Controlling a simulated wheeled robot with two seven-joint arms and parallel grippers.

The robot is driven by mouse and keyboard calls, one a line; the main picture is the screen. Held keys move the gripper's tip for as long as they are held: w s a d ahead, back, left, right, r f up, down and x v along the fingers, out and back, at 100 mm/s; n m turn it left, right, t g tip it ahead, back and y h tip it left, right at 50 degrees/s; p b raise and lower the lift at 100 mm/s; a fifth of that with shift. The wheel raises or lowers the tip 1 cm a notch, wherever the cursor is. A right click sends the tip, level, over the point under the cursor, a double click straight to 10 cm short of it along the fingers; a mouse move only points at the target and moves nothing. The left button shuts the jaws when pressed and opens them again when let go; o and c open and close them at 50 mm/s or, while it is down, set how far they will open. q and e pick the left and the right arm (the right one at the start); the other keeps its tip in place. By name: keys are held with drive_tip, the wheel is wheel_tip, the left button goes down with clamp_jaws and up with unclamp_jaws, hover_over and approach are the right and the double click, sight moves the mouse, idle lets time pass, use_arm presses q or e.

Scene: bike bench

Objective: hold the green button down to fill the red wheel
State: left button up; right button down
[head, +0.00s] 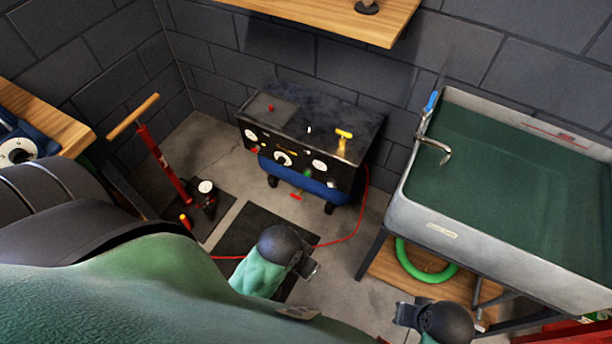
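A compressor has a black front panel (265,160) with gauges and a blue tank (325,190) below it. A small green button (307,174) shows low on the panel's right half. My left gripper (307,267) is in front of the compressor and below it in the picture, apart from the button. My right gripper (406,313) is lower right, near the sink's front legs, touching nothing that I can see. Both grippers are small and dark, so their finger gaps are unclear. I cannot make out a red wheel; my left arm hides much of the lower left.
A red hose (352,232) runs from the compressor's right side across a dark mat (240,238) and behind my arm. A red floor pump (165,165) stands left. A sink (398,212) stands right, with a green ring (404,262) beneath. A wooden shelf (330,15) hangs above.

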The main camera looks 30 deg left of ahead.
use_arm(q)
clamp_jaws()
idle(1.3)
